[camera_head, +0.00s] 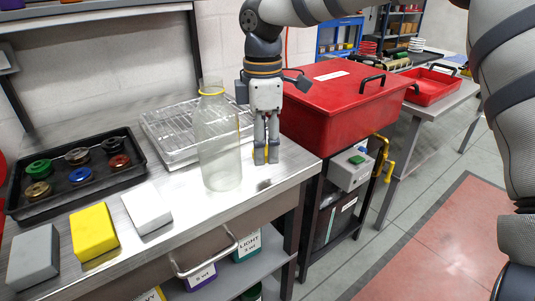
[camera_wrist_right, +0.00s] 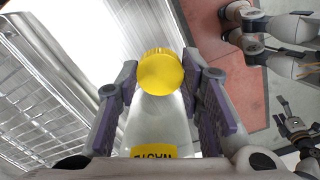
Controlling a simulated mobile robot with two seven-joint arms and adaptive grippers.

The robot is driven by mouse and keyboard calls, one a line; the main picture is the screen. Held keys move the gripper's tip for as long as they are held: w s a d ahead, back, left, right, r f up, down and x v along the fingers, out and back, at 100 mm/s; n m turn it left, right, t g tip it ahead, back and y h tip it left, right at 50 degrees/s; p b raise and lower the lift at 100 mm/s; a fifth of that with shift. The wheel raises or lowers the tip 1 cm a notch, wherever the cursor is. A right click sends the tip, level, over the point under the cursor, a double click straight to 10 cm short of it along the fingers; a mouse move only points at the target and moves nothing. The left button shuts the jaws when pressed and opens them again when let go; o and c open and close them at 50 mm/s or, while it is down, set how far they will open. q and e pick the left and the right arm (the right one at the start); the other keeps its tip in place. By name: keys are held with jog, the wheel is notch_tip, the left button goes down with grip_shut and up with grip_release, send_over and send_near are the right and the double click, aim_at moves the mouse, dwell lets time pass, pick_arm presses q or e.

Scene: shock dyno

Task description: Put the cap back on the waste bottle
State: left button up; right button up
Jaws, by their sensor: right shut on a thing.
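The waste bottle (camera_head: 218,150) is tall and clear and stands upright on the steel bench, with a yellow ring at its neck and no cap on its mouth. My right gripper (camera_head: 266,158) points down just right of the bottle, with its fingertips low over the bench. It is shut on the yellow cap (camera_wrist_right: 160,72), which also shows between the fingers in the head view (camera_head: 267,152). My left gripper is outside the head view; parts of an arm at the wrist view's right edge are unclear.
A wire-rack tray (camera_head: 154,129) lies behind the bottle. A black tray (camera_head: 112,179) with several coloured caps is at left, with grey, yellow and white blocks in front. A red lidded bin (camera_head: 335,95) stands right of the gripper.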

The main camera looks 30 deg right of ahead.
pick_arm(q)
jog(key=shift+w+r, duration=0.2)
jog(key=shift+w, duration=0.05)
pick_arm(e)
jog(key=s+a+r, duration=0.8)
jog(key=a, duration=0.1)
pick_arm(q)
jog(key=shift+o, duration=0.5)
pick_arm(e)
jog(key=shift+a, duration=0.1)
